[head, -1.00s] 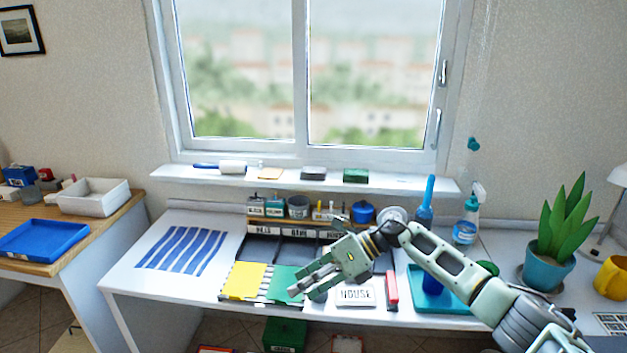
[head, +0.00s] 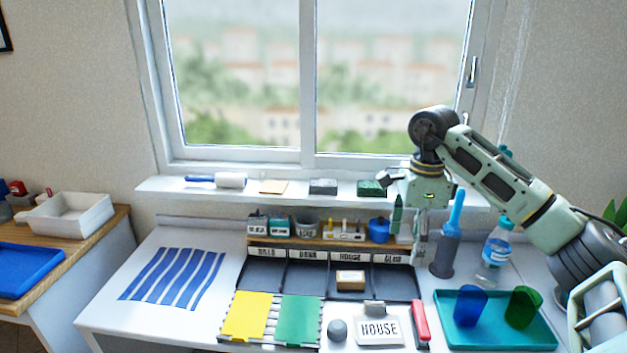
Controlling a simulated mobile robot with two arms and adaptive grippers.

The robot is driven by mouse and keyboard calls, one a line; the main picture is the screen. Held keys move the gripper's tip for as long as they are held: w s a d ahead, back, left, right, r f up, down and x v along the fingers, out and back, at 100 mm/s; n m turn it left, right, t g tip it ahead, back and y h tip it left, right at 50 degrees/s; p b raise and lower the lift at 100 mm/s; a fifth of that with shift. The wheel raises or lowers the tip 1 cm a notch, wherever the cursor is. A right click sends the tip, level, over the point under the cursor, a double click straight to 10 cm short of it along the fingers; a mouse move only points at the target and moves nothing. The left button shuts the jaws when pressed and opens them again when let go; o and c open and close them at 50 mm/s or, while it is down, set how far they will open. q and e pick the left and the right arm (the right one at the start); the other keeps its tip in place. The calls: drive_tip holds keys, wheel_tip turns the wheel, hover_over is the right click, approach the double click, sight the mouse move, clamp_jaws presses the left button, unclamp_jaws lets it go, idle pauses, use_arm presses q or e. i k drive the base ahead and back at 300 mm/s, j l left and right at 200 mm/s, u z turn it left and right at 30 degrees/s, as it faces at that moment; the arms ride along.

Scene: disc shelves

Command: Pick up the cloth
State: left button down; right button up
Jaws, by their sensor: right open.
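The cloth (head: 176,279), with blue and white stripes, lies flat on the left part of the white desk. My right gripper (head: 408,238) hangs fingers down over the back of the desk, right of the window's middle. It is open with nothing between its fingers. It is far to the right of the cloth and touches no part of it. My left gripper is not in view.
A black sorting tray (head: 305,278) with labelled slots fills the desk's middle. Yellow (head: 250,314) and green (head: 298,318) pads lie in front. A spray bottle (head: 494,248) and teal tray (head: 455,327) are at right. A windowsill (head: 215,197) runs behind.

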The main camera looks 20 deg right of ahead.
sight(316, 185)
drive_tip(key=i, duration=1.45)
